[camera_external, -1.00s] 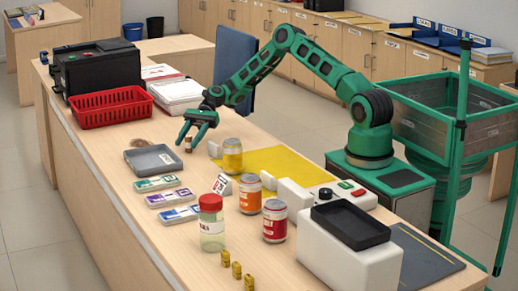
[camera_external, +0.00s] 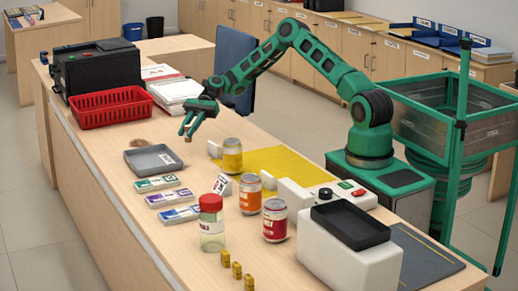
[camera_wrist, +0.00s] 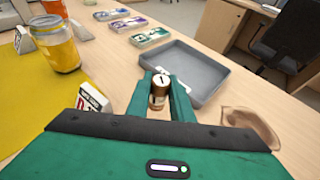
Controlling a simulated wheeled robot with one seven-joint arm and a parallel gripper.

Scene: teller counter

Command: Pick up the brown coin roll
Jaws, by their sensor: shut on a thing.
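My gripper (camera_external: 187,134) is shut on the brown coin roll (camera_wrist: 159,92). In the wrist view the roll stands upright between the two green fingers, with a pale top end bearing a dark mark. In the external view only a small brown part of the roll (camera_external: 188,139) shows below the fingers. The gripper holds it above the wooden counter, behind the grey tray.
The grey tray (camera_external: 132,166) is close by and also fills the wrist view's middle (camera_wrist: 222,85). A yellow jar (camera_external: 232,157) stands to the right on the yellow mat (camera_external: 284,163). A red basket (camera_external: 78,112) and banknote bundles (camera_external: 157,183) are to the left.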

